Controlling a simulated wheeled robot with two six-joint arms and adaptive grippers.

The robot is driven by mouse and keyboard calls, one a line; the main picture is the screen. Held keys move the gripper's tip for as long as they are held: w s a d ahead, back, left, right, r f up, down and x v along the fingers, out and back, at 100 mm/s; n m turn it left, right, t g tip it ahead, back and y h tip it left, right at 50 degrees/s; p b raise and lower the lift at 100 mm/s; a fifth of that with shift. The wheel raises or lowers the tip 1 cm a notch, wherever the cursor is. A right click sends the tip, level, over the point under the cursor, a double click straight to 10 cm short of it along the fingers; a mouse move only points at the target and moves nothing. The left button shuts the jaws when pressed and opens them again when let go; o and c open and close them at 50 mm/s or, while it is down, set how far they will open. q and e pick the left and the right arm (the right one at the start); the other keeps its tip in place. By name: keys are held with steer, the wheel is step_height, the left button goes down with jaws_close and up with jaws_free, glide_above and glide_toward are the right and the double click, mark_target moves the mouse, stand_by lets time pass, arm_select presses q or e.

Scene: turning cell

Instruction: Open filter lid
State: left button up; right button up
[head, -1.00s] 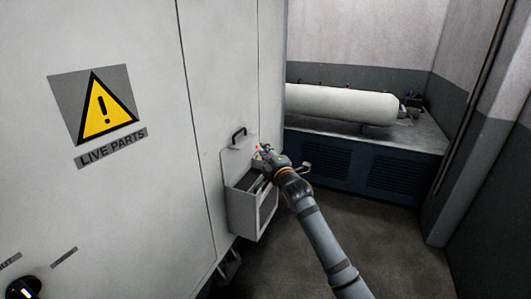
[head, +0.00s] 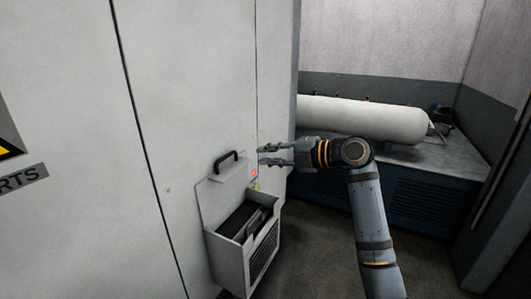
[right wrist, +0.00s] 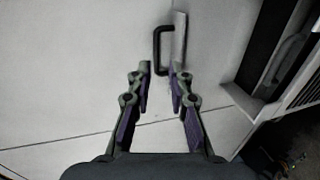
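The filter box (head: 232,266) is mounted on the pale cabinet. Its lid (head: 213,195) stands raised at the back of the box, with a black handle (head: 226,161) at its top. The box's inside is exposed, with a dark filter (head: 243,217) in it. My right gripper (head: 262,156) is open and empty, to the right of the handle and apart from it, fingers pointing left. In the right wrist view the handle (right wrist: 158,52) lies just beyond the spread fingertips. The dark box interior (right wrist: 268,45) shows at right. My left gripper is out of view.
The cabinet wall (head: 80,100) fills the left. A small red light (head: 254,173) shows near the box. A white tank (head: 365,120) lies on a dark-sided bench (head: 425,165) behind my right arm. The floor (head: 320,255) is clear around my arm.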

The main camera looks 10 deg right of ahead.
mark_target(229, 156)
steer(key=p+x, duration=0.1)
steer(key=x, duration=0.2)
steer(key=p+x, duration=0.1)
steer(key=x, duration=0.2)
steer(key=s+a+r+p+x, duration=0.1)
steer(key=p+x, duration=0.1)
steer(key=x, duration=0.1)
steer(key=shift+a+f, duration=0.1)
steer(key=shift+a, duration=0.15)
steer(key=shift+w+a+f, duration=0.1)
steer(key=shift+a+f, duration=0.05)
steer(key=shift+a, duration=0.1)
steer(key=shift+w+f, duration=0.1)
steer(key=shift+f, duration=0.05)
jaws_close()
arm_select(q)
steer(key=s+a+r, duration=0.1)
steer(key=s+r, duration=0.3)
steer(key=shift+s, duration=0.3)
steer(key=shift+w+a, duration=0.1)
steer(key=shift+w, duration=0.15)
